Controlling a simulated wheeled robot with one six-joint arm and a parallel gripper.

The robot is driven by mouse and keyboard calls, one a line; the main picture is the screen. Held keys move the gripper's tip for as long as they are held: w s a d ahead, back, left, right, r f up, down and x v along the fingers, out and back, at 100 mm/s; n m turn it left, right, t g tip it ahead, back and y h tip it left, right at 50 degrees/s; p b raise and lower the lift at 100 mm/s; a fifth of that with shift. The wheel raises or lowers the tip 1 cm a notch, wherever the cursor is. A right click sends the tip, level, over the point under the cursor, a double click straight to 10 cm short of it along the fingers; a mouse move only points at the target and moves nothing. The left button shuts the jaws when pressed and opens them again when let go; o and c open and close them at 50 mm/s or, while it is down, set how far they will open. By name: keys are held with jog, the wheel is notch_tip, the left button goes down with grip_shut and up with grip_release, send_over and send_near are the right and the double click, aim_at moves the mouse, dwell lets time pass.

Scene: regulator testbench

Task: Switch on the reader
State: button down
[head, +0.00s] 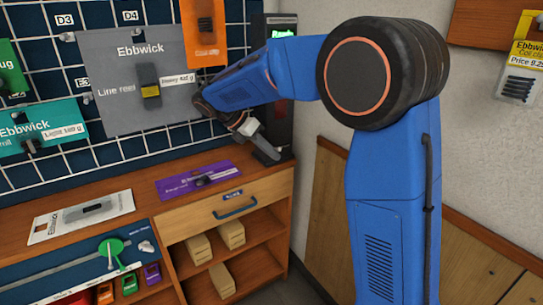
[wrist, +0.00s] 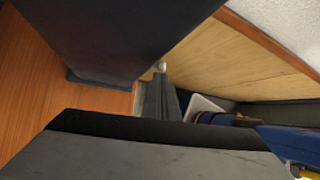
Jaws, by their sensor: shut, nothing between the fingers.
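The reader (head: 284,110) looks to be the tall dark device at the back right end of the counter, partly hidden behind my arm. Its small screen (head: 284,32) near the top shows green lettering, perhaps "Ready". My gripper (head: 268,154) is shut and empty, pointing down and right in front of the reader's lower part. I cannot tell whether it touches the reader. In the wrist view, a dark upright block, likely the reader (wrist: 110,35), stands at the upper left. A switch on the reader cannot be made out.
The wooden counter (head: 140,188) holds a purple card (head: 170,186) and a white Ebbwick package (head: 50,226). A wire grid with hanging packages (head: 118,60) backs it. A drawer (head: 205,222) and shelves with small boxes lie below. A wall with wood panelling (head: 330,200) stands to the right.

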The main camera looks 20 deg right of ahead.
dwell(0.3)
jog(key=shift+r, duration=0.7)
jog(key=shift+w+r, duration=0.1)
